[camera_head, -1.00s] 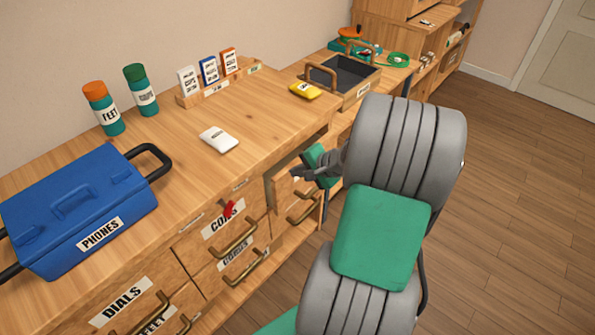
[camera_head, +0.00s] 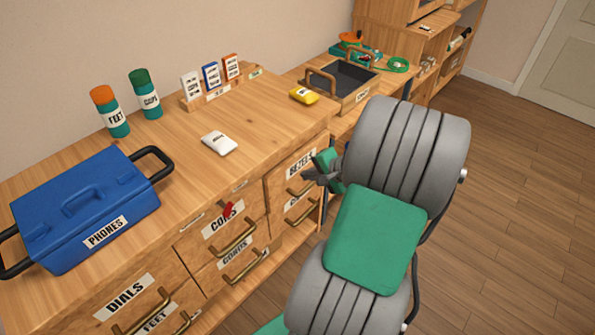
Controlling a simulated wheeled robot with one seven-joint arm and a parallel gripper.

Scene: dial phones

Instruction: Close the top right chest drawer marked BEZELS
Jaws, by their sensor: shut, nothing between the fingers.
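The top right chest drawer marked BEZELS (camera_head: 299,163) shows its label, and its front looks flush with the chest front beside it. Its brass handle is partly behind my gripper. My gripper (camera_head: 308,175) is shut and empty, right at the front of this drawer near the handle. I cannot tell whether the fingertips touch it. My grey and green arm hides what lies to the right of the drawer.
A blue PHONES box (camera_head: 85,210), a white packet (camera_head: 219,143) and two bottles (camera_head: 110,112) stand on top. A grey-lined tray (camera_head: 345,82) is behind. The floor at right is clear.

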